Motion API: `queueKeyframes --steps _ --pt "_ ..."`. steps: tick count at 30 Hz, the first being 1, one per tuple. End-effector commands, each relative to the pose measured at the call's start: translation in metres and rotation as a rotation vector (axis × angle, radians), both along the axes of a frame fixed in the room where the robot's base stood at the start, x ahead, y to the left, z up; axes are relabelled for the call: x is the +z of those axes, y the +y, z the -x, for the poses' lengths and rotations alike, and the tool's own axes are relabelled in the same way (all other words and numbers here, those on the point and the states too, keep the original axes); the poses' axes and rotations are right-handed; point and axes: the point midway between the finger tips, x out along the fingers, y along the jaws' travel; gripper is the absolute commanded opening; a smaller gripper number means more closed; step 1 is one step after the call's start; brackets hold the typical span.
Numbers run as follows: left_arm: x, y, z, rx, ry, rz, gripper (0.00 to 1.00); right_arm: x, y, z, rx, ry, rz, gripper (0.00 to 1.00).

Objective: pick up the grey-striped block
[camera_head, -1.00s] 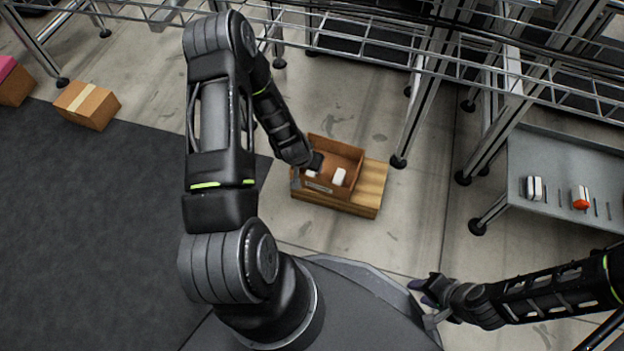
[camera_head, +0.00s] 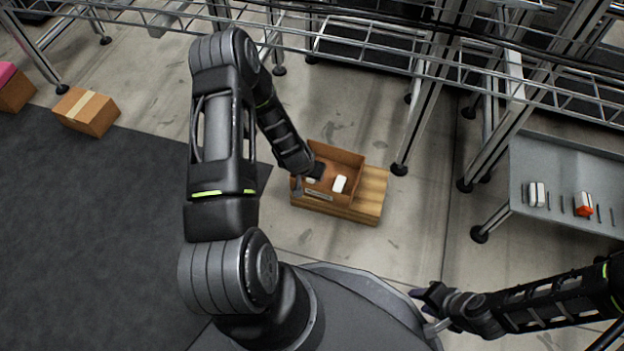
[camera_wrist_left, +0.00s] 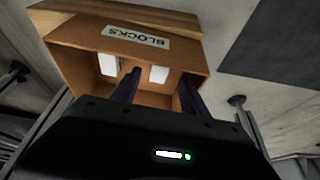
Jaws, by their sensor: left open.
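A white block with a grey stripe (camera_head: 536,194) stands on the grey shelf at the right in the head view. My left gripper (camera_wrist_left: 160,84) is open over the brown box labelled BLOCKS (camera_wrist_left: 95,38), its two fingers apart at the box opening. Two pale blocks sit in the box; one shows between the fingers (camera_wrist_left: 159,74) and one left of them (camera_wrist_left: 109,64). Their stripes cannot be made out. In the head view the left fingertips are hidden by the wrist. My right gripper (camera_head: 431,299) is by my base, clear of the shelf; its jaw opening is unclear.
A white block with orange (camera_head: 584,204) stands beside the grey-striped one, among thin dividers on the shelf (camera_head: 560,160). The BLOCKS box rests on a wooden pallet (camera_head: 372,190). Metal rack posts stand between box and shelf. A cardboard box (camera_head: 86,111) lies at the far left.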

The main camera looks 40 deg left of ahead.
Motion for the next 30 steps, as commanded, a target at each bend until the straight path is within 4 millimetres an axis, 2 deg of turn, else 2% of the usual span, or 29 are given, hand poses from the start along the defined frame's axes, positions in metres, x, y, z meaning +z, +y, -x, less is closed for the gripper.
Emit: queueKeyframes --steps 5,9,29,30 --pt "-0.03 0.002 -0.009 0.002 0.001 0.001 0.53 -0.024 0.001 -0.003 -0.004 -0.007 0.001 0.36" --pt "-0.043 0.003 -0.015 0.002 0.001 0.001 0.53 -0.029 0.0 -0.005 -0.006 -0.01 0.001 0.36" --pt "-0.043 0.004 -0.017 0.0 0.001 0.0 0.53 -0.027 0.0 -0.005 -0.005 -0.009 0.0 0.36" --pt "-0.043 0.004 -0.017 0.0 0.001 0.0 0.49 -0.027 0.0 -0.005 -0.005 -0.009 0.0 0.36"
